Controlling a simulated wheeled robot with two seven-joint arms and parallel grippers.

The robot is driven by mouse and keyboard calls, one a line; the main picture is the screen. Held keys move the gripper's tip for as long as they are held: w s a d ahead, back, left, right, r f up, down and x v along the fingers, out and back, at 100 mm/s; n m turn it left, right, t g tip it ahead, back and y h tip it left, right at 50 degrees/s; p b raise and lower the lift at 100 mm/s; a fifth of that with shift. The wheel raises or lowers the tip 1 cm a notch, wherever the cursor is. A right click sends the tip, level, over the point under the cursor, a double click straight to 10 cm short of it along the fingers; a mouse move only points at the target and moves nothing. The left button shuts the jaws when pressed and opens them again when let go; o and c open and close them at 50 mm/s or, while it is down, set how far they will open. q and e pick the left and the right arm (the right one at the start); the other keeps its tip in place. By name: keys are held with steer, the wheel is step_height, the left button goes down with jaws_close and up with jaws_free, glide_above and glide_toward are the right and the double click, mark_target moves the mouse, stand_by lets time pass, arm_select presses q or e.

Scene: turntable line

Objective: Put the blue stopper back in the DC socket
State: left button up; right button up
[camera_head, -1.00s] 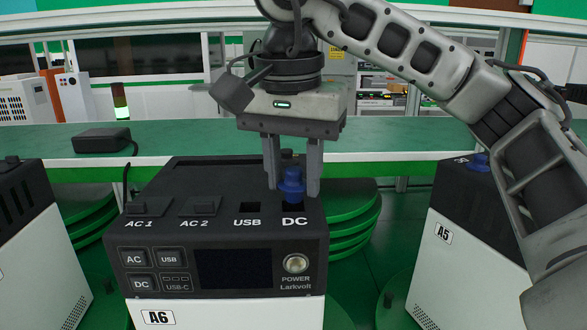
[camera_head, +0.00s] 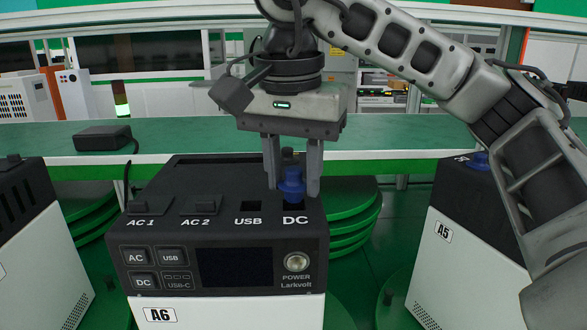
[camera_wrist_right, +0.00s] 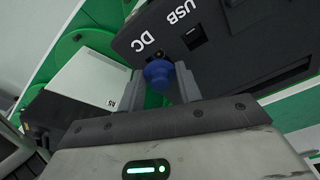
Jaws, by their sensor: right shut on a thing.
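The blue stopper (camera_head: 292,184) is between the fingers of my right gripper (camera_head: 292,185), which points down and is shut on it. It is at the DC socket (camera_head: 292,205) on the top right front of the black-and-white unit A6 (camera_head: 240,215). In the right wrist view the stopper (camera_wrist_right: 159,74) sits between the fingertips, with part of the dark DC opening (camera_wrist_right: 157,51) showing just beyond it. The stopper looks upright and close over the opening; I cannot tell whether it touches. My left gripper is not in view.
AC 1, AC 2 and USB (camera_head: 250,206) sockets lie left of DC on the same top. Unit A5 (camera_head: 455,235), with its own blue stopper (camera_head: 480,160), stands to the right. Another unit (camera_head: 30,230) is at the left. A black box (camera_head: 102,138) lies on the green bench behind.

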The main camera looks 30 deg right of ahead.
arm_select(q)
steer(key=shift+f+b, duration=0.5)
steer(key=shift+b, duration=0.05)
arm_select(e)
steer(key=shift+f, duration=0.9)
